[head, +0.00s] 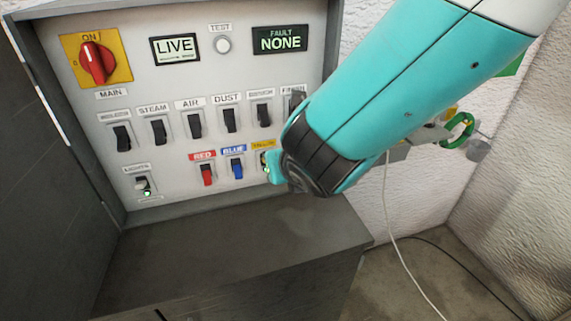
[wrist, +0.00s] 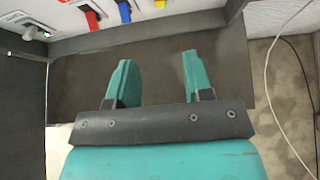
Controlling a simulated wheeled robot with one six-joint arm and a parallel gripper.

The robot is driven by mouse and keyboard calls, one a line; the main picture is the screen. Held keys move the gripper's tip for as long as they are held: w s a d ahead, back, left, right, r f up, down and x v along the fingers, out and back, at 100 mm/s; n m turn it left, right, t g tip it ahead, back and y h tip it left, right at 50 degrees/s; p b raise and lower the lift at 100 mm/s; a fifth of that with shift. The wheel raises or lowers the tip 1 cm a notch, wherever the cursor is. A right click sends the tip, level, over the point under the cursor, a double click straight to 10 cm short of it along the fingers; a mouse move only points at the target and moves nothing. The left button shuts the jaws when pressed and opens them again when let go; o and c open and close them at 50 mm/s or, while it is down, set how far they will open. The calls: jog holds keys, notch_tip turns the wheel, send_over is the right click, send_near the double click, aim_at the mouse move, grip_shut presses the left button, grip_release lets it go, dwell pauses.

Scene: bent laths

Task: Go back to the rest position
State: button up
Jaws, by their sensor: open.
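My gripper (wrist: 154,76) is open and empty in the wrist view. Its two teal fingers stand apart over the dark top of the cabinet ledge (wrist: 75,80). In the head view my teal arm reaches in from the upper right, in front of the panel's lower right part. My gripper's fingers are mostly hidden behind the arm there. The control panel (head: 190,75) is pale grey, with a red MAIN knob (head: 96,63) at ON. The yellow switch (head: 264,160) is partly covered by my arm, with a green glow beside it.
The LIVE display (head: 175,48) and the FAULT display (head: 280,40), reading NONE, are lit. Red (head: 207,174) and blue (head: 237,168) switches sit below a row of black ones. The lights switch (head: 142,185) shows green. A green ring (head: 460,128) and a white cable (head: 392,220) are at right.

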jog(key=s+d+m+g+b, duration=0.5)
jog(key=s+m, duration=0.6)
jog(key=m, duration=0.5)
jog(key=s+d+f+m+g+y+b, duration=0.1)
jog(key=s+d+m+g+b, duration=0.4)
jog(key=m, duration=1.1)
jog(key=s+d, duration=0.3)
jog(key=s, duration=0.3)
jog(key=shift+s+d, duration=0.2)
jog(key=shift+a+f, duration=0.1)
